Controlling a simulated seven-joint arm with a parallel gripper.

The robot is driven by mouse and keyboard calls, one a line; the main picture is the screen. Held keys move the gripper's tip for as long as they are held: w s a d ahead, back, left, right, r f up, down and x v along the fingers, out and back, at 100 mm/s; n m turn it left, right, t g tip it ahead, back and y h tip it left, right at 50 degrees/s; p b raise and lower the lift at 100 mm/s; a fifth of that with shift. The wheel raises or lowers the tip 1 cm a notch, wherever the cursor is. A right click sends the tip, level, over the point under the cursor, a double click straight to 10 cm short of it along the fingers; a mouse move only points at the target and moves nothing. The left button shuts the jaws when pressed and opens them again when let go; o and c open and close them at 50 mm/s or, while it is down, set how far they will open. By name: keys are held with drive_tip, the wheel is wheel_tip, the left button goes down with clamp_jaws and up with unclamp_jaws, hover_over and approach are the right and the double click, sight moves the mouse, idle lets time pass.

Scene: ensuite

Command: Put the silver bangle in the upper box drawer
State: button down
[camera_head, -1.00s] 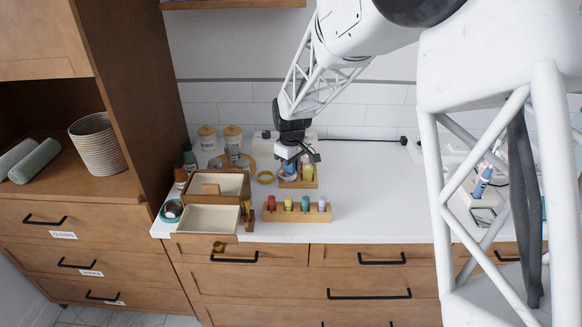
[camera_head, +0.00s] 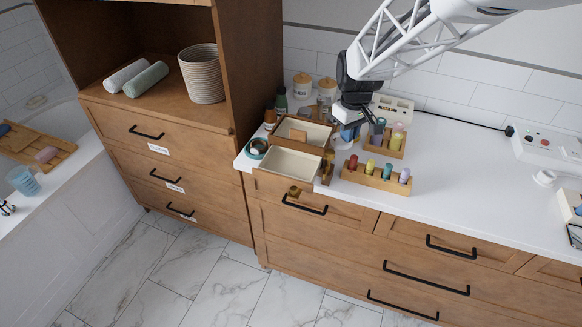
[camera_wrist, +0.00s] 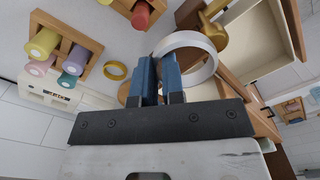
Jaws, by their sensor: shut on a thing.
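My gripper (camera_head: 349,128) has blue fingertips, which show in the wrist view (camera_wrist: 158,72). It is shut on the silver bangle (camera_wrist: 206,68), a pale ring that sticks out past the fingertips towards the box. The wooden box (camera_head: 283,119) stands at the left end of the white counter, just left of my gripper. Its cream-lined front drawer (camera_head: 292,163) is pulled out, and a second open cream-lined compartment (camera_head: 308,131) lies behind it. Both look empty of jewellery. The bangle is beside the box, not over the open drawer. It is hard to make out in the head view.
A gold ring (camera_wrist: 115,70) lies on the counter. A gold ornament (camera_head: 327,168) stands at the box's right side. Racks of coloured pegs (camera_head: 377,178) stand to the right. A teal-rimmed round dish (camera_head: 256,149) and bottles (camera_head: 281,102) are left and behind.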

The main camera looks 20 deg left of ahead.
drive_tip(key=s+a, duration=0.1)
drive_tip(key=s, duration=0.2)
drive_tip(key=s+a, duration=0.1)
drive_tip(key=s, duration=0.1)
drive_tip(key=s+a, duration=0.1)
drive_tip(key=s, duration=0.2)
drive_tip(key=shift+s+f, duration=0.15)
drive_tip(key=shift+s, duration=0.15)
drive_tip(key=s+f+m, duration=0.1)
drive_tip(key=s+f, duration=0.2)
drive_tip(key=s, duration=0.8)
drive_tip(key=shift+s+f, duration=0.15)
drive_tip(key=shift+s, duration=0.2)
hover_over(296, 170)
drive_tip(key=shift+a+f, duration=0.1)
drive_tip(key=shift+f, duration=0.65)
drive_tip(key=shift+f, duration=0.1)
drive_tip(key=shift+f, duration=1.65)
drive_tip(key=shift+f, duration=0.15)
